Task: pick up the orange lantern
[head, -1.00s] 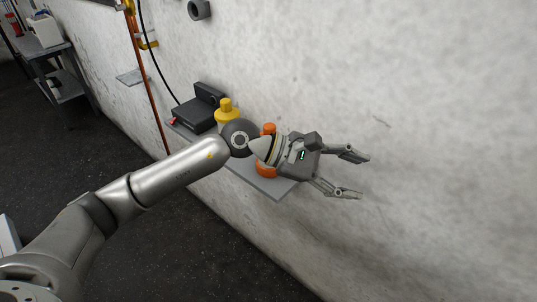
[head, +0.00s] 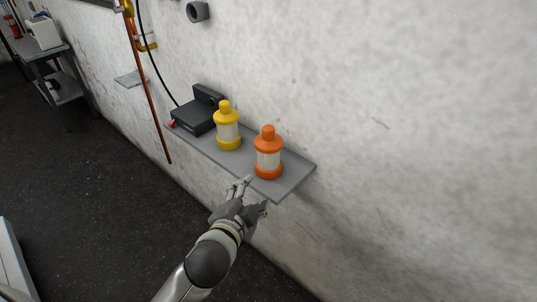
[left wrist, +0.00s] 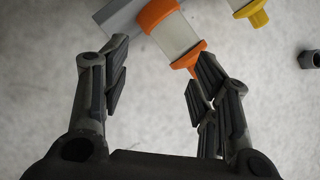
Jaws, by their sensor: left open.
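The orange lantern (head: 268,152) stands upright near the right end of a grey wall shelf (head: 292,181) in the head view. It has orange ends and a pale middle. My left gripper (head: 255,192) is open and empty at the shelf's front edge, just in front of the lantern and apart from it. In the left wrist view the lantern (left wrist: 177,35) shows tilted beyond the open fingers (left wrist: 158,75), close to the right finger in the picture. I cannot tell from that view whether they touch. My right gripper is not in view.
A yellow lantern (head: 228,128) stands just left of the orange one, and also shows in the left wrist view (left wrist: 250,10). A black device (head: 197,112) sits at the shelf's left end. The wall is behind. The shelf's right end is bare.

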